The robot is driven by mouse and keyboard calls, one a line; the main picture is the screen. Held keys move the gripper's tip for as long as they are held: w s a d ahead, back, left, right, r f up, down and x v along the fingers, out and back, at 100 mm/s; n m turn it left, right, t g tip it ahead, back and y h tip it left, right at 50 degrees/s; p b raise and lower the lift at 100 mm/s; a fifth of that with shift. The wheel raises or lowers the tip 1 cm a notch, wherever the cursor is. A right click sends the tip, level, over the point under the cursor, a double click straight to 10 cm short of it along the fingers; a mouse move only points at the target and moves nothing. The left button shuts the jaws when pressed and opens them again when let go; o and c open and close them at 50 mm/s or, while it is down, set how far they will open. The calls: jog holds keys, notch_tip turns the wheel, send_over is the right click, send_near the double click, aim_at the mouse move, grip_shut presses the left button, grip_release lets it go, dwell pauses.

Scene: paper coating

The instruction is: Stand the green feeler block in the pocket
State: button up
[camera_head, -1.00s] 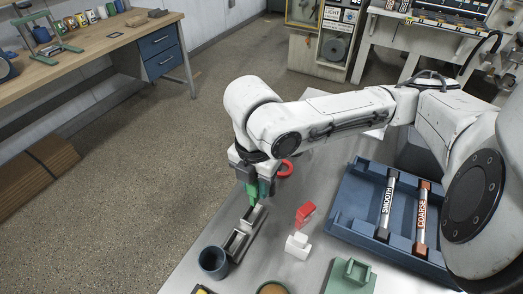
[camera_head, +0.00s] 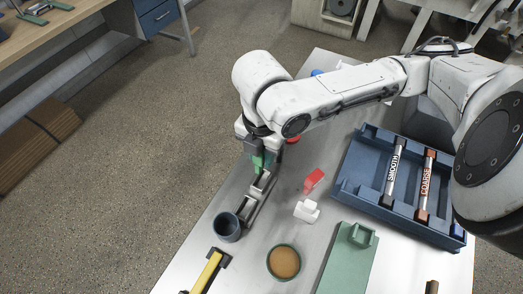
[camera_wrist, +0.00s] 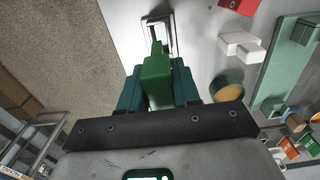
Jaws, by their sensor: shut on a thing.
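My gripper (camera_head: 257,160) is shut on the green feeler block (camera_head: 258,163), which points down between the fingers. The block also shows in the wrist view (camera_wrist: 156,82), between two teal finger pads, with a narrower tip at its far end. The metal holder with the pockets (camera_head: 248,214) lies below on the table. The block is over the holder's far end. In the wrist view the tip overlaps the pale pocket frame (camera_wrist: 145,35); I cannot tell whether it is inside the pocket or just above it.
A dark blue cup (camera_head: 227,228) stands close to the holder's near end. A red block (camera_head: 314,179) and a white stepped block (camera_head: 306,211) sit to the right. A green fixture (camera_head: 346,262), a round tan-topped dish (camera_head: 284,262) and a blue tray (camera_head: 370,191) are farther off.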

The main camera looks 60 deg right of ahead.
jog(key=shift+f+b, duration=2.1)
jog(key=shift+f, duration=0.45)
jog(key=shift+f+b, duration=1.6)
jog(key=shift+f, duration=0.25)
jog(key=o, duration=1.1)
jog(key=shift+r, duration=0.1)
notch_tip(320, 180, up, 11)
jog(key=p, duration=0.9)
jog(key=shift+p, duration=0.4)
jog(key=shift+f, duration=0.2)
jog(key=shift+s, duration=0.1)
